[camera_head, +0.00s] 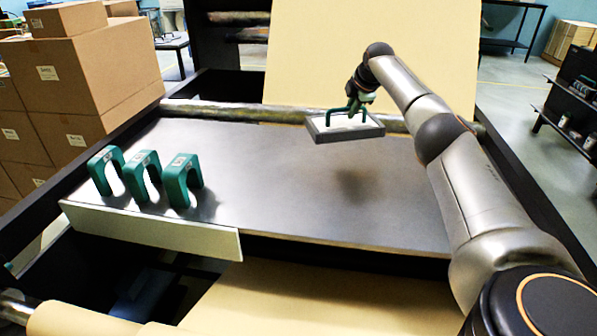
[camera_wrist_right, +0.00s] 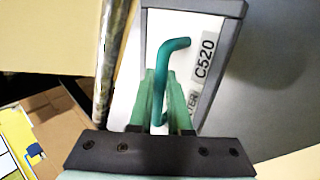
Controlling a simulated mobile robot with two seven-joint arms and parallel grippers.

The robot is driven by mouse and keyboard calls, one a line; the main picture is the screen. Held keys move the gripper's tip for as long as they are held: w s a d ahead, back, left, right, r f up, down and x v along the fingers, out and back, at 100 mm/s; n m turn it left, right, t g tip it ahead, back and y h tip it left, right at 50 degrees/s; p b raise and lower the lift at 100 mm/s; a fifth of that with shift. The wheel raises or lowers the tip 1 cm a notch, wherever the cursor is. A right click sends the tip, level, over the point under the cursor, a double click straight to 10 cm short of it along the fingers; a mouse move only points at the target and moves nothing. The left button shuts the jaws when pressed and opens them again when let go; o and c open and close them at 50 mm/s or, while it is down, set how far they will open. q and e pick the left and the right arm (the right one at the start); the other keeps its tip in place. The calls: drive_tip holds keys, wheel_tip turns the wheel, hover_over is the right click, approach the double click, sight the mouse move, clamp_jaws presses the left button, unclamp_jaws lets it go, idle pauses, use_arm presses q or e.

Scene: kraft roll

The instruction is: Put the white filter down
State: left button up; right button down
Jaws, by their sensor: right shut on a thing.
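The white filter (camera_head: 345,128) is a flat white panel in a grey frame with a green handle on top. My right gripper (camera_head: 356,104) is shut on that handle and holds the filter above the grey metal table (camera_head: 300,190). A soft shadow lies on the table below it. In the right wrist view the green fingers (camera_wrist_right: 165,100) close on the handle, and the filter (camera_wrist_right: 185,25) shows a label reading C520. Part of the filter is hidden behind the gripper. My left gripper is not in view.
Several green U-shaped pieces (camera_head: 146,175) stand at the table's left, behind a pale front strip (camera_head: 150,232). A roller (camera_head: 240,113) runs along the back edge, before a tan kraft sheet (camera_head: 375,50). The table's middle is clear. Cardboard boxes (camera_head: 80,75) are stacked at left.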

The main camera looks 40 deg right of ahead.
sight(331, 135)
drive_tip(key=shift+s+a+f, duration=0.15)
drive_tip(key=shift+a, duration=0.35)
drive_tip(key=a+f, duration=0.1)
drive_tip(key=a, duration=0.1)
drive_tip(key=a+f, duration=0.1)
drive_tip(key=a, duration=0.2)
drive_tip(key=s+a+f, duration=0.1)
drive_tip(key=a, duration=0.2)
drive_tip(key=shift+a+f, duration=0.1)
drive_tip(key=shift+f, duration=0.25)
drive_tip(key=a+f, duration=0.1)
drive_tip(key=f, duration=0.2)
drive_tip(key=a+f, duration=0.2)
drive_tip(key=f, duration=0.1)
drive_tip(key=a+f, duration=0.1)
drive_tip(key=f, duration=0.2)
drive_tip(key=shift+s+a, duration=0.2)
drive_tip(key=shift+a, duration=0.1)
drive_tip(key=c, duration=0.8)
unclamp_jaws()
drive_tip(key=shift+c, duration=0.2)
drive_tip(key=shift+s+r, duration=0.1)
drive_tip(key=shift+r, duration=0.05)
